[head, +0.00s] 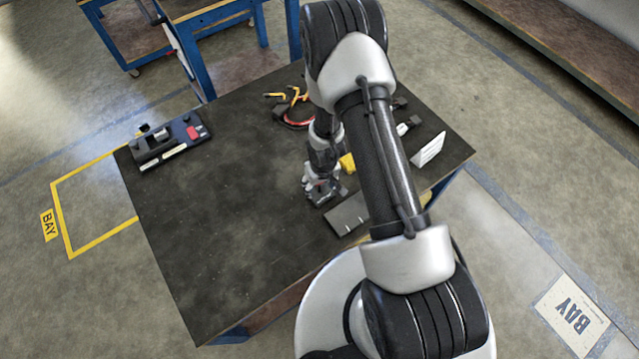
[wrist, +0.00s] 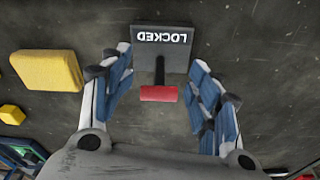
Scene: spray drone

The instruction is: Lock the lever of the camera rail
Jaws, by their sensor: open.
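In the wrist view a lever with a red crossbar handle (wrist: 158,93) and a short dark stem stands out from a grey plate (wrist: 160,49). The plate reads "LOCKED", upside down in this view. My gripper (wrist: 160,72) is open, with one blue-padded finger on each side of the lever. The red handle shows between the fingers, with a visible gap on both sides and nothing gripped. In the head view my gripper (head: 325,192) is low over the right part of the dark table; the lever cannot be made out there. I cannot tell the camera rail's body apart.
A yellow block (wrist: 47,70) and a smaller yellow piece (wrist: 12,114) lie left of the gripper. On the table (head: 225,225) are a dark tray with a red item (head: 193,132), a grey panel (head: 350,212) and a white card (head: 429,150). The table's middle left is clear.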

